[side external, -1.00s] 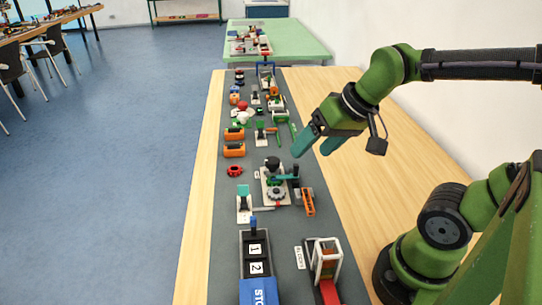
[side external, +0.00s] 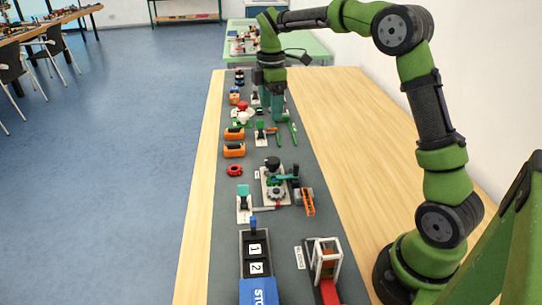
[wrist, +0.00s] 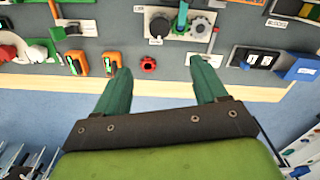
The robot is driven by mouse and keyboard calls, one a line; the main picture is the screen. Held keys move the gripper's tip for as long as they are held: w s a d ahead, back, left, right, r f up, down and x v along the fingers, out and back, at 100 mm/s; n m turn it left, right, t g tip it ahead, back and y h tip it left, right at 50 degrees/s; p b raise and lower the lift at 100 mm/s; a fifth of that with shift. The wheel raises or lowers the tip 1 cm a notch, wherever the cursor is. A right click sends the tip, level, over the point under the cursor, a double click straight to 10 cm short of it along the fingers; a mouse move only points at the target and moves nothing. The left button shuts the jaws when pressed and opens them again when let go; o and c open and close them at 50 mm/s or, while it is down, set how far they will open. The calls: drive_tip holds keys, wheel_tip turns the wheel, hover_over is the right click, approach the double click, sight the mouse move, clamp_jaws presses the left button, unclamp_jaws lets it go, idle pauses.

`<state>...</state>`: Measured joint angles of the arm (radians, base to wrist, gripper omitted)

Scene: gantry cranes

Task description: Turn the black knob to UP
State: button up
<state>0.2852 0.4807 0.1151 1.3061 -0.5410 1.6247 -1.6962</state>
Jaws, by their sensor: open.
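The black knob (side external: 272,163) sits on a white plate (side external: 268,198) in the middle of the grey mat. In the wrist view the black knob (wrist: 159,26) is at the top, beyond my fingertips, beside a green lever and a grey gear. The small label by it is too small to read. My gripper (side external: 278,118) points down over the farther part of the mat, apart from the knob.
A red ring (wrist: 148,65) and orange blocks (wrist: 77,63) lie on the mat. An orange ladder-like piece (side external: 307,201) stands right of the knob's plate. A blue box (side external: 258,291) and a white-framed block holder (side external: 325,260) are nearer. Bare wood (side external: 345,130) lies to the right.

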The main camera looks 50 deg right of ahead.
sight(271, 160)
wheel_tip(271, 160, down, 17)
drive_tip(key=shift+r, duration=0.1)
idle(0.3)
drive_tip(key=c, duration=1.1)
drive_tip(key=shift+o, duration=0.2)
